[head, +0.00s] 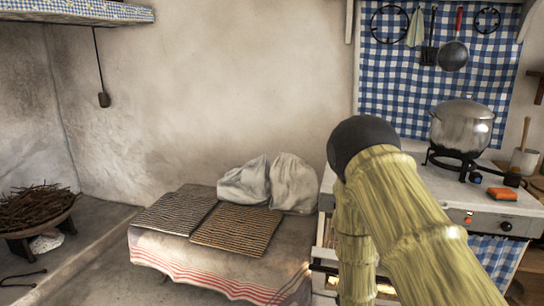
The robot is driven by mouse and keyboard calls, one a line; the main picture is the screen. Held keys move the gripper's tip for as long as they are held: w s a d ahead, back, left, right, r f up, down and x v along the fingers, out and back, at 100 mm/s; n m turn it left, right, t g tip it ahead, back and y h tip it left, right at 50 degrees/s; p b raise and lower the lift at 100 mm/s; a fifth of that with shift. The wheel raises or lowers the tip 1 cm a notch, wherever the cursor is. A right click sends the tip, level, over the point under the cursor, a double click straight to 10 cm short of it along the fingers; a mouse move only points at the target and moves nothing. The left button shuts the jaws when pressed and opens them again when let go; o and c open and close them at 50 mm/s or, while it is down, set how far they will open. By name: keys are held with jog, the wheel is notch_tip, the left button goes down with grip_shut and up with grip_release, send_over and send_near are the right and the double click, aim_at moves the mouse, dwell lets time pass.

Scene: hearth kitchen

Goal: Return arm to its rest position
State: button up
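My arm (400,220) rises from the bottom right of the head view, with yellowish bamboo-like links and a dark rounded joint (362,143) at its top. A second link hangs down behind it, in front of the stove's left side. My gripper does not show in this view, so I cannot see whether it holds anything.
A stove (480,205) with a lidded pot (461,124) stands right of my arm; an orange sponge (502,194) lies on it. A cloth-covered table (165,246) at centre left bears two grates (237,229) and pale sacks (293,184). A twig basket (36,212) sits far left.

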jog(key=s+f+g+y+p, duration=0.1)
jog(key=s+f+g, duration=0.1)
jog(key=s+f, duration=0.3)
jog(key=s+f+g+p, duration=0.2)
jog(key=s, duration=0.5)
jog(key=s+a+f+m+g+y+p, duration=0.1)
jog(key=s+g, duration=0.3)
jog(key=s, duration=1.1)
jog(key=s+a+f+g+y+p, duration=0.1)
jog(key=s+f+g+p, duration=0.2)
jog(key=s, duration=1.3)
jog(key=shift+s+a+m+g+y, duration=0.25)
jog(key=shift+a+m+g+y, duration=0.15)
jog(key=shift+g, duration=0.7)
